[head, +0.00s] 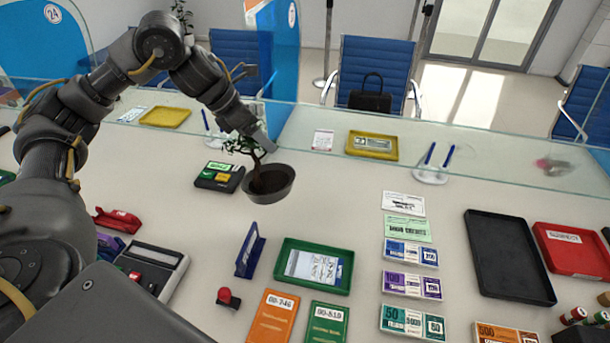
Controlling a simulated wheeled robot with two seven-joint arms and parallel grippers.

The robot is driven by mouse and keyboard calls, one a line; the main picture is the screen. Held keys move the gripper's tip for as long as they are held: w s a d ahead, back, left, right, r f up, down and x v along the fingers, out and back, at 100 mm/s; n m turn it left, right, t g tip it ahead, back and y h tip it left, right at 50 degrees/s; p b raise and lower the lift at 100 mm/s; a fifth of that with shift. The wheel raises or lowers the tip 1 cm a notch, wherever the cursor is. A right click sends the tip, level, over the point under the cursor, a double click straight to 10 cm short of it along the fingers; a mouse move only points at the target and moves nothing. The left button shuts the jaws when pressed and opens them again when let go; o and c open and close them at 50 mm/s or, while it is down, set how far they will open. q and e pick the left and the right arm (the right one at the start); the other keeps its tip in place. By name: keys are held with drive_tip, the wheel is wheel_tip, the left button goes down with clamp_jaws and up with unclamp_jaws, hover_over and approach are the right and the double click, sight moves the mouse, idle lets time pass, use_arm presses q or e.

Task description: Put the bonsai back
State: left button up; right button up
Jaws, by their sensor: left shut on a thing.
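The bonsai (256,181) is a small green tree in a dark round pot (270,194). In the head view it is left of the middle, over the counter (335,215), and its pot seems slightly tilted. My left arm comes in from the left, and my left gripper (266,145) is at the tree's upper right side, shut on the bonsai. The fingertips are partly hidden by the foliage and pot. Whether the pot is clear of the counter is hard to tell. My right gripper is out of view.
A green tray (314,266), a blue stand (250,251) and a red-topped stamp (228,298) lie nearer. Banknote bundles (410,253) and a black tray (508,256) are to the right. A glass screen (480,145) runs along the far side.

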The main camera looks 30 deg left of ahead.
use_arm(q)
drive_tip(key=w+d+f+p, duration=0.2)
drive_tip(key=w+f, duration=0.4)
drive_tip(key=w+d+f+p, duration=0.2)
drive_tip(key=w+f, duration=0.4)
drive_tip(key=shift+w+d+f, duration=0.3)
drive_tip(key=shift+f, duration=0.1)
drive_tip(key=o, duration=2.1)
drive_tip(key=shift+c, duration=0.2)
drive_tip(key=shift+s, duration=0.1)
